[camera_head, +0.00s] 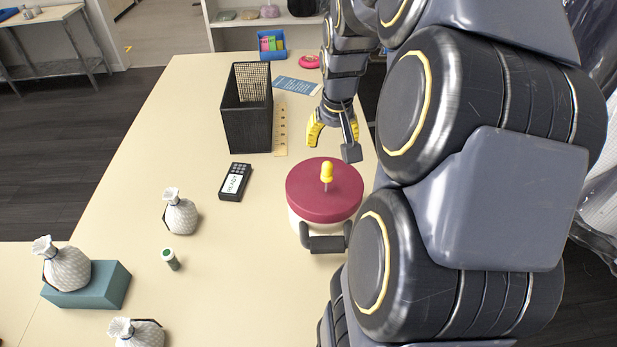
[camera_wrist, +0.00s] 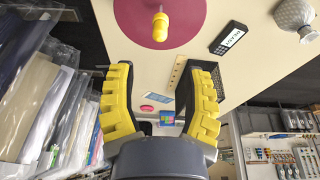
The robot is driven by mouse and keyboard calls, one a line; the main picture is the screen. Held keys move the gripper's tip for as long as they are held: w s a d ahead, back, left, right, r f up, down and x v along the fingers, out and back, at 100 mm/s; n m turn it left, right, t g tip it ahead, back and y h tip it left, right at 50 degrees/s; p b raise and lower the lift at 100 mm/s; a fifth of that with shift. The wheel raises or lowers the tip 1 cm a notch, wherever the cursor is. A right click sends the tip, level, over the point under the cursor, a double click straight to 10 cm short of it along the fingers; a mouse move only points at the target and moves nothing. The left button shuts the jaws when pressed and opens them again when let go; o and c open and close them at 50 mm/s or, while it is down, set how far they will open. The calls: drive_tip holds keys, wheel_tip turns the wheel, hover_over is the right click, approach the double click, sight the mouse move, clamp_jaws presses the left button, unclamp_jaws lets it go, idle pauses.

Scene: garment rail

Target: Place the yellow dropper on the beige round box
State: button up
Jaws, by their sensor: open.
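The yellow dropper (camera_head: 327,172) stands upright, tip down, on the dark red lid of the round box (camera_head: 306,200). The box has a cream body, which shows in part below the lid. In the wrist view the dropper (camera_wrist: 160,27) is at the top, over the red lid (camera_wrist: 134,20). My gripper (camera_head: 333,142) is just beyond the box, apart from the dropper, with its yellow-padded fingers spread and nothing between them. The wrist view also shows the open fingers (camera_wrist: 160,75) below the dropper in the picture.
A black mesh bin (camera_head: 247,120) and a wooden ruler (camera_head: 281,131) are behind the box. A small green-topped cylinder (camera_head: 171,260) stands nearer. The table between them is clear.

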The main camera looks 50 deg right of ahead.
drive_tip(key=a+n+y, duration=0.1)
drive_tip(key=a+n, duration=0.2)
drive_tip(key=a, duration=0.7)
drive_tip(key=s+a+n+g, duration=0.2)
drive_tip(key=s+a+n, duration=0.1)
drive_tip(key=s+a, duration=0.4)
drive_tip(key=s+a+n+g+y, duration=0.1)
drive_tip(key=s+a+n+g, duration=0.1)
drive_tip(key=s+a, duration=0.5)
drive_tip(key=a+n, duration=0.1)
drive_tip(key=a, duration=0.4)
drive_tip(key=shift+s+a, duration=0.15)
drive_tip(key=shift+a, duration=0.15)
